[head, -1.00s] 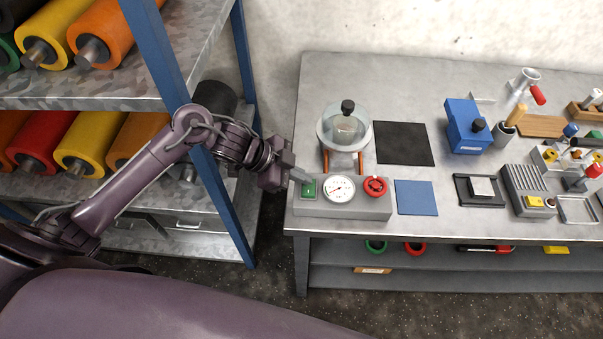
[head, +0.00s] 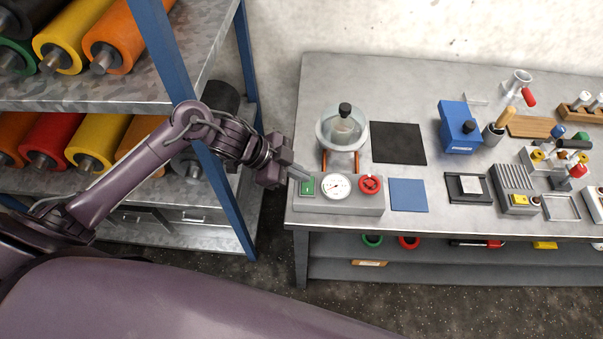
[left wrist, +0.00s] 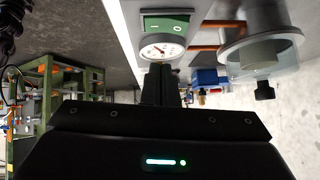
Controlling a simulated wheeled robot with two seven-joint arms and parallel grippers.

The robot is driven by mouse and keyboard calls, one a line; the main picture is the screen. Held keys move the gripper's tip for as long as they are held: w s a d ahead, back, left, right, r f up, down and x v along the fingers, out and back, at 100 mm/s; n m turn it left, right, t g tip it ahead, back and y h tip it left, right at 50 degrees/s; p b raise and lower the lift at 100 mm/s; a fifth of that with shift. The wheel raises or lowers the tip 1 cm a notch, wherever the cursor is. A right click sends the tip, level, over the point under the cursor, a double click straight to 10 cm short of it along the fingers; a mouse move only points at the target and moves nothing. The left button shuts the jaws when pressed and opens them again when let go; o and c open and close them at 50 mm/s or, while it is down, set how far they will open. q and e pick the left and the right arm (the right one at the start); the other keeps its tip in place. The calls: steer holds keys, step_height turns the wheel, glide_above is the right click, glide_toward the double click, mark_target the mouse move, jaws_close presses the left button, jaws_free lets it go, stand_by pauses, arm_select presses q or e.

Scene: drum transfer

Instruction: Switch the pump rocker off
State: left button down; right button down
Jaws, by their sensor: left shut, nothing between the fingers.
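The pump rocker (head: 307,188) is a small green switch at the left end of the grey pump panel (head: 340,204), on the bench's front left corner. In the left wrist view the green rocker (left wrist: 166,24) shows a line mark and a circle mark, with the gauge (left wrist: 160,51) between it and my fingers in the picture. My left gripper (head: 299,174) is shut and empty, its fingertips just behind and left of the rocker. I cannot tell whether they touch it. In the left wrist view my shut fingers (left wrist: 160,84) point toward the panel. My right gripper is not in view.
A red valve knob (head: 370,184) sits right of the gauge. A blue post of the roller rack (head: 222,200) stands close to my left arm. A blue mat (head: 408,195) lies right of the panel.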

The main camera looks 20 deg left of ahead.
arm_select(q)
steer(key=b+v, duration=0.2)
steer(key=v, duration=0.7)
steer(key=shift+s+a+r, duration=0.2)
steer(key=shift+a, duration=0.15)
